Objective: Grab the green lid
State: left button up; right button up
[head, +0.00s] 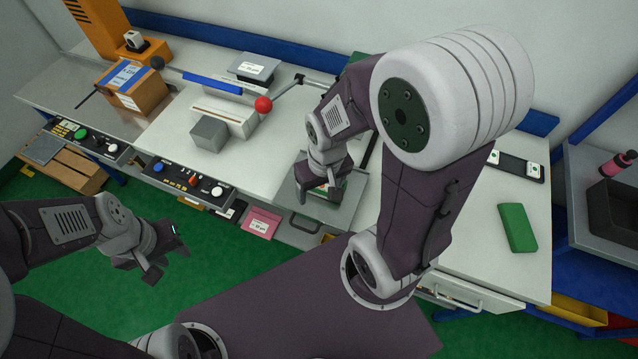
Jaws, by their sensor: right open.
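My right gripper (320,191) is open and points down over a grey tray-like plate (349,207) at the front of the middle bench. A green piece (338,187) shows partly beside and behind its fingers; the gripper hides much of it, and I cannot tell whether they touch. A flat green block (517,228) lies on the white bench top at the right, clear of both grippers. I cannot tell which green thing is the lid. My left gripper (166,257) hangs over the green floor in front of the bench, its fingers apart with nothing seen between them.
A red ball-ended lever (263,104) and a grey cube (209,133) are on the bench left of my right gripper. A cardboard box (133,88) stands further left. Button panels (188,180) line the front edge. A dark bin (612,207) is at far right.

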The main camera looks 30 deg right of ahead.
aim_at(517, 229)
jog(key=z, duration=3.05)
jog(key=l+u, duration=0.45)
jog(key=i+l+u, duration=0.1)
jog(key=l+u, duration=0.2)
jog(key=u, duration=0.15)
jog(key=l+u, duration=0.35)
jog(key=u, duration=0.15)
jog(key=k+l+u, duration=0.15)
jog(key=l+u, duration=0.15)
jog(key=u, duration=0.15)
